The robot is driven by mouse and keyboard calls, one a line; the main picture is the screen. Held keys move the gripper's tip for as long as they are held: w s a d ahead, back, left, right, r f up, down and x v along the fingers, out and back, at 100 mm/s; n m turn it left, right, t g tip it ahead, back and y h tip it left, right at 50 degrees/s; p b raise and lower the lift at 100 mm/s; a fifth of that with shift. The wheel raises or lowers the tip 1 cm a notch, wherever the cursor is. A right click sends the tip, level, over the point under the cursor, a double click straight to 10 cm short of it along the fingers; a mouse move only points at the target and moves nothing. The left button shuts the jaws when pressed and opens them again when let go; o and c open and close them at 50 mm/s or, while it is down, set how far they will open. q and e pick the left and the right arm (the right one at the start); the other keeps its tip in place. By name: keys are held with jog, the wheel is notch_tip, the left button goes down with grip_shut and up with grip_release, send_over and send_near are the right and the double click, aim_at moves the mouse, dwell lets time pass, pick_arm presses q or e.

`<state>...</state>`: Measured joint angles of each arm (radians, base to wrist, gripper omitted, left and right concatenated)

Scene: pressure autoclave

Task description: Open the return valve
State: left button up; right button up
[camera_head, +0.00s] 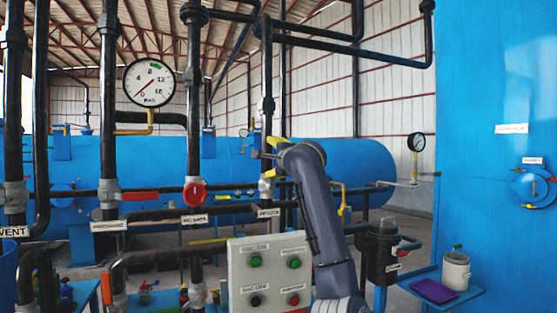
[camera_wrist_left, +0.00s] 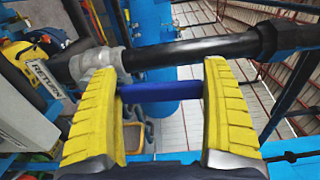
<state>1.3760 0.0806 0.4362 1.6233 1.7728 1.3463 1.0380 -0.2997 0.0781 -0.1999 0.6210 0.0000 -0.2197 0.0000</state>
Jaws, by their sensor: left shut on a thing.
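The return valve's grey body (camera_wrist_left: 98,62) shows at upper left in the left wrist view, on a black pipe, beside a tag (camera_wrist_left: 43,78) reading RETURN. Its blue handle (camera_wrist_left: 160,91) spans the gap between the yellow fingers of my left gripper (camera_wrist_left: 162,100), and the gripper is shut on it. In the head view my left gripper (camera_head: 267,150) is at the vertical black pipe right of centre, above a grey fitting (camera_head: 267,187) and a small tag (camera_head: 268,212). The handle cannot be made out there. My right gripper is not in view.
A grey control box (camera_head: 270,275) with several buttons stands in front, below the pipes. A pressure gauge (camera_head: 149,83), a red lever (camera_head: 140,196) and a round red handle (camera_head: 194,193) are on the left pipes. A blue tank (camera_head: 490,100) fills the right side.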

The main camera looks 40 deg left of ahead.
pick_arm(q)
jog(key=shift+s+a+f+n, duration=0.1)
jog(key=shift+s+a+n, duration=0.05)
jog(key=shift+s+n, duration=0.25)
jog(key=o, duration=1.5)
jog(key=shift+c, duration=0.2)
jog(key=v, duration=1.2)
